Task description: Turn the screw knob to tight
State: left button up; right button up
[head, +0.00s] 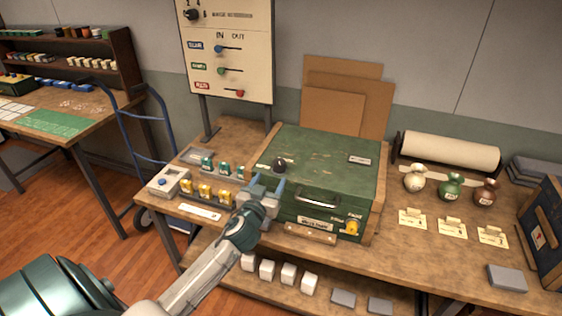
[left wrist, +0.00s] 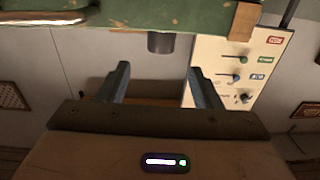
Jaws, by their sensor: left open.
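A dark round knob (head: 281,164) stands on top of the green box (head: 330,150) on the workbench. A yellow knob (head: 352,227) sits at the lower right of the box front, with small labels above it that I cannot read surely. My left gripper (head: 263,184) is open and empty at the box's front left edge, its fingers pointing toward the dark knob. In the left wrist view, which is upside down, the dark knob (left wrist: 160,42) shows beyond and between the open fingertips (left wrist: 159,68), apart from them. My right gripper is not in view.
A metal handle (head: 318,199) is on the box front. Small yellow and green items (head: 205,190) lie left of my gripper. A control panel (head: 228,50) stands behind. Several small vases (head: 450,187) and a paper roll (head: 449,152) are at the right.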

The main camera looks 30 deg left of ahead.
aim_at(277, 166)
pick_arm(q)
jog(key=p+x, duration=0.3)
jog(key=x, duration=0.5)
jog(key=shift+w+a+r, duration=0.1)
jog(key=shift+w+a, duration=0.05)
jog(key=shift+w, duration=0.2)
jog(key=shift+w+a, duration=0.25)
jog(key=shift+w, duration=0.45)
jog(key=shift+p, duration=0.35)
jog(key=c, duration=1)
